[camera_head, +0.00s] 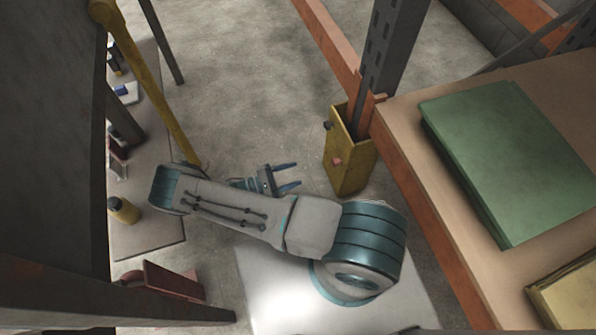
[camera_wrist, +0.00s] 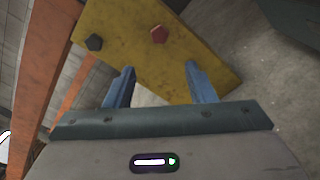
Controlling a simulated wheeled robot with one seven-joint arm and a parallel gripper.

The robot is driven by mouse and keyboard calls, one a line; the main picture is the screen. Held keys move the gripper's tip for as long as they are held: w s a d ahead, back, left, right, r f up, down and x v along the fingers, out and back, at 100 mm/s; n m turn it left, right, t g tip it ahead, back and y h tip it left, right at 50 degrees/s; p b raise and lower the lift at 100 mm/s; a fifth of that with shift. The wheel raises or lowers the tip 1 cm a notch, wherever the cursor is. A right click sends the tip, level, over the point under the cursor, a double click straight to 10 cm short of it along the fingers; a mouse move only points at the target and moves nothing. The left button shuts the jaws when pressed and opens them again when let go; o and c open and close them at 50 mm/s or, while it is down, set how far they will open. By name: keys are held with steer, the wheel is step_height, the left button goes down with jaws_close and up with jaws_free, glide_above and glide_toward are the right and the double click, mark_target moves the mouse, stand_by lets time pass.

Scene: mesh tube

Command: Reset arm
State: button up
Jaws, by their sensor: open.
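My gripper (camera_head: 287,177) is open, with its two blue fingers apart and nothing between them. In the head view my arm lies folded across the middle, and the gripper points right toward a yellow post guard (camera_head: 346,165). The wrist view shows the gripper (camera_wrist: 161,84) with the yellow guard (camera_wrist: 140,45) beyond its fingertips. The fingers appear apart from the guard, though the exact gap is hard to tell.
An orange-edged shelf (camera_head: 420,205) with a green box (camera_head: 510,160) stands at the right. A grey upright (camera_head: 390,55) rises from the guard. A bench (camera_head: 150,225) with small items, including a yellow bottle (camera_head: 123,210), is at left. Floor (camera_head: 240,80) behind the gripper is clear.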

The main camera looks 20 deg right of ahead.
stand_by(0.5)
step_height(320, 180, up, 42)
steer(key=w+a+m+g+y+p, duration=0.15)
steer(key=m+g+y+p, duration=0.45)
steer(key=y+p, duration=0.85)
steer(key=s+d+r+m+t+y+p, duration=0.1)
steer(key=s+r+p, duration=0.3)
steer(key=r, duration=0.8)
steer(key=s+d+r+m+t+y+p, duration=0.1)
steer(key=s+r+t+p, duration=0.3)
steer(key=r+p, duration=0.4)
steer(key=s+d+r+m+t+y+p, duration=0.1)
steer(key=s+r+t+p, duration=0.2)
steer(key=r, duration=1.3)
steer(key=s+p, duration=0.2)
steer(key=p, duration=0.1)
steer(key=shift+s+d+r, duration=0.15)
steer(key=shift+d, duration=0.25)
steer(key=shift+y, duration=0.25)
